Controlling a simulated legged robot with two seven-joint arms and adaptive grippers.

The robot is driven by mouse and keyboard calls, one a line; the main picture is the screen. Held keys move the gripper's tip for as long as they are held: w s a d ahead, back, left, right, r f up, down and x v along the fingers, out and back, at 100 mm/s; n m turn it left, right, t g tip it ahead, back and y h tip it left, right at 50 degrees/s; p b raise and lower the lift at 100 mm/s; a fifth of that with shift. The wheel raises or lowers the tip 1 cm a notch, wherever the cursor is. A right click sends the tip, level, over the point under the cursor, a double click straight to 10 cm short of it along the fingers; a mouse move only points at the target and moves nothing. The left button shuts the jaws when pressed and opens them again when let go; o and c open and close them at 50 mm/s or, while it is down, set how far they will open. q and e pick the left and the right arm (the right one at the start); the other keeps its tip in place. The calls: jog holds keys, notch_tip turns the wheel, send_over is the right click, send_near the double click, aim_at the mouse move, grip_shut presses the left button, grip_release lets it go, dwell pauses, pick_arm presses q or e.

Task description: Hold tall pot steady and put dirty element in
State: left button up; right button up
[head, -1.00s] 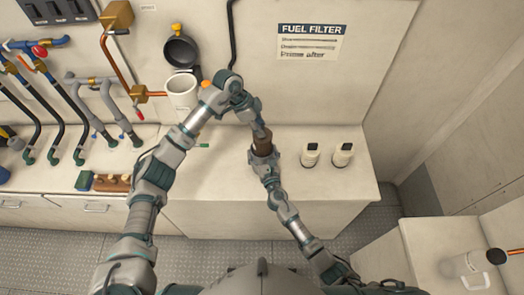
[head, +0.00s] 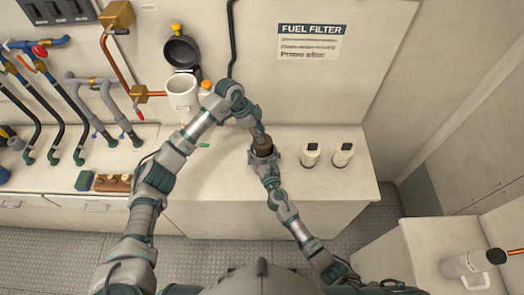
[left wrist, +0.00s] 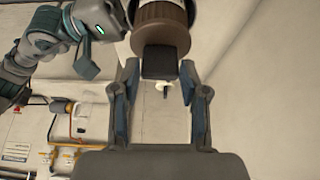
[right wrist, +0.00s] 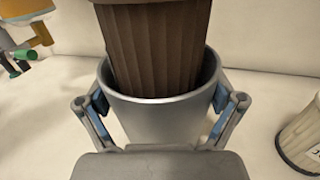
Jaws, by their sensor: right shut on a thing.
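The tall grey pot (right wrist: 165,115) stands upright on the counter, and my right gripper (right wrist: 163,112) is shut on its sides. The dirty element (right wrist: 155,45), brown and pleated, has its lower part inside the pot's mouth and its upper part above the rim. It also shows in the head view (head: 263,145). My left gripper (left wrist: 160,70) is above the element, its fingers on either side of the element's black end tab (left wrist: 160,62). I cannot tell whether they grip the tab. The pot's inner bottom is hidden.
Two white canisters (head: 310,154) (head: 343,154) stand right of the pot. An open white filter housing (head: 181,92) with a black lid (head: 181,53) is on the wall at left, near hoses and valves. The counter's front middle (head: 215,180) is clear.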

pick_arm(q)
jog(key=o, duration=0.3)
jog(key=shift+a+r, duration=0.1)
jog(key=v, duration=1.1)
jog(key=shift+w+a+r, duration=0.1)
jog(key=shift+a+r, duration=0.1)
jog(key=shift+r, duration=0.15)
pick_arm(e)
jog(key=o, duration=0.9)
